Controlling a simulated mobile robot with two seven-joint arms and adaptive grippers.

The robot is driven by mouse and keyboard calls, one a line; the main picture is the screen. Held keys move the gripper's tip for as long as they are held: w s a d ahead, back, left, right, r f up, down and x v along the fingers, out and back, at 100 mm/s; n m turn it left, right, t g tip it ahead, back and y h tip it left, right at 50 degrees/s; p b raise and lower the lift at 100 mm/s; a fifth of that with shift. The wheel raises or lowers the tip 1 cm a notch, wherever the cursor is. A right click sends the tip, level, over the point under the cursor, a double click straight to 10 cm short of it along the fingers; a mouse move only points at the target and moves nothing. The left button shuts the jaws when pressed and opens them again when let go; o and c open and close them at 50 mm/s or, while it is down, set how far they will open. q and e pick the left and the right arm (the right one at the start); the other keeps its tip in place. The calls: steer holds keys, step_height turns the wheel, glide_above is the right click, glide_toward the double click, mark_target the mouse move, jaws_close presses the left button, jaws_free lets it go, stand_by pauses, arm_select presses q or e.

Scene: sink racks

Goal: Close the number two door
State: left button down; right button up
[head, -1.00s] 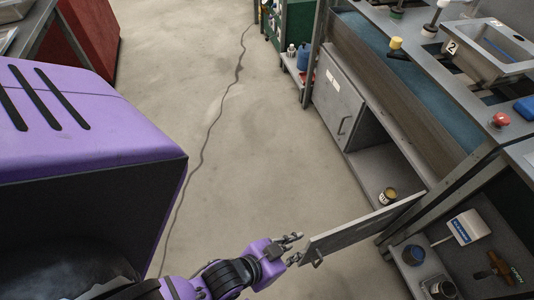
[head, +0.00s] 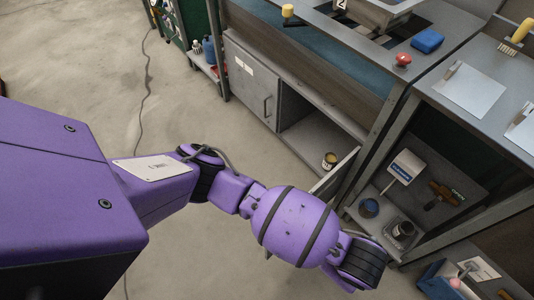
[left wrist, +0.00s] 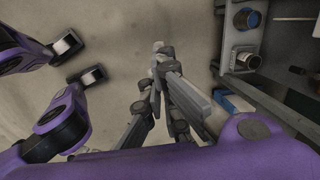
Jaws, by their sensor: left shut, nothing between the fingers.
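A number 2 plate (head: 341,4) sits on the sink unit at the top of the head view. Below it, the cupboard's left door (head: 250,78) with a bar handle is closed. The right door (head: 337,174) stands open, swung out into the room, its outer part hidden behind my left arm. The dark opening shows a can (head: 329,161) inside. My left arm crosses in front of the door, its gripper hidden in the head view. My right gripper is out of view.
A post (head: 375,135) divides the units.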

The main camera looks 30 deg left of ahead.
arm_select(q)
steer(key=s+a+m+y, duration=0.1)
steer(key=s+a+y, duration=0.15)
steer(key=a, duration=0.45)
steer(key=w+a+f+y+b, duration=0.1)
steer(key=w+a+f+b, duration=0.1)
steer(key=a+f, duration=0.5)
step_height(320, 180, down, 2)
steer(key=shift+w+a+f+g, duration=0.1)
steer(key=shift+w+a+g, duration=0.2)
steer(key=shift+w, duration=0.05)
steer(key=shift+a, duration=0.1)
